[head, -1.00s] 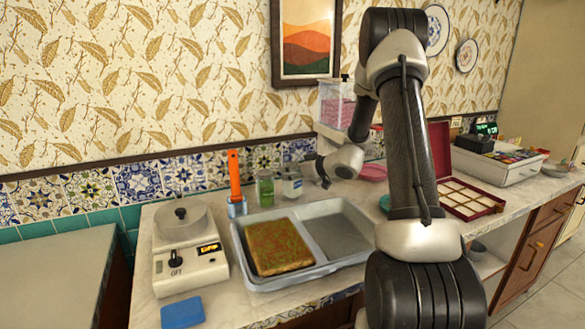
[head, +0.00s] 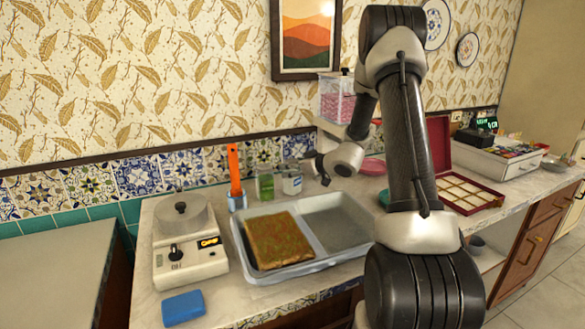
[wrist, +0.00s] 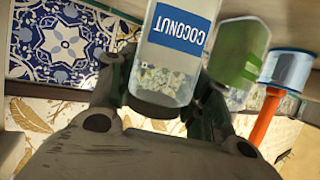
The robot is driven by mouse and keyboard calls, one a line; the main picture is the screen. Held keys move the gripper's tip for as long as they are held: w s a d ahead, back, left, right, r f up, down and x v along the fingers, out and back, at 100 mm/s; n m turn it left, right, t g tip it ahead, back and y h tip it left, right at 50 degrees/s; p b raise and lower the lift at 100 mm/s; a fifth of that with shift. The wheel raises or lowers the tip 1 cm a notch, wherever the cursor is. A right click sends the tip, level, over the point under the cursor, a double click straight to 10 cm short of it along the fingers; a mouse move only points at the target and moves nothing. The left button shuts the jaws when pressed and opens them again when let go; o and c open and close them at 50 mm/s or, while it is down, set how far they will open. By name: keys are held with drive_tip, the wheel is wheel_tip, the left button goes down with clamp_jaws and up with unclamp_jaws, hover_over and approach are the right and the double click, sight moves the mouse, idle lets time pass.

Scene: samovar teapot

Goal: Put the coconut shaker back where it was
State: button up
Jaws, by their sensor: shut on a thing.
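The coconut shaker (head: 291,181) is a clear jar with a pale top and a blue label. It is upright at the back of the counter, just right of a green-labelled shaker (head: 265,183). Whether its base touches the counter is unclear. In the wrist view the coconut shaker (wrist: 178,45) appears upside down between the fingers, its label reading COCONUT. My gripper (wrist: 165,95) is shut on it. In the head view my gripper (head: 308,167) reaches it from the right. The green shaker (wrist: 240,55) is close beside it in the wrist view.
A blue cup (head: 236,201) with an orange-handled tool stands left of the shakers. A grey tray (head: 338,228) with a brown-green slab (head: 278,240) lies in front. A white scale-like appliance (head: 190,262) stands left. A pink-filled container (head: 336,100) sits on a raised shelf behind.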

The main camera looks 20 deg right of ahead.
drive_tip(key=o, duration=1.3)
drive_tip(key=shift+c, duration=0.2)
drive_tip(key=v, duration=1.2)
drive_tip(key=s+a+r+g+y, duration=0.1)
drive_tip(key=s+a+r+g, duration=0.25)
drive_tip(key=s+a, duration=0.4)
drive_tip(key=s+a+r+g+y, duration=0.2)
drive_tip(key=s+a+r+g, duration=0.15)
drive_tip(key=s+a, duration=0.45)
drive_tip(key=s+d+r+m+h, duration=0.2)
drive_tip(key=s+d+h, duration=0.2)
drive_tip(key=s, duration=0.4)
drive_tip(key=s+d+r+m+g+h, duration=0.1)
drive_tip(key=s+d+r+m+h, duration=0.1)
drive_tip(key=s, duration=0.7)
drive_tip(key=shift+d+r+h, duration=0.85)
drive_tip(key=shift+d+h, duration=0.15)
drive_tip(key=shift+d, duration=0.1)
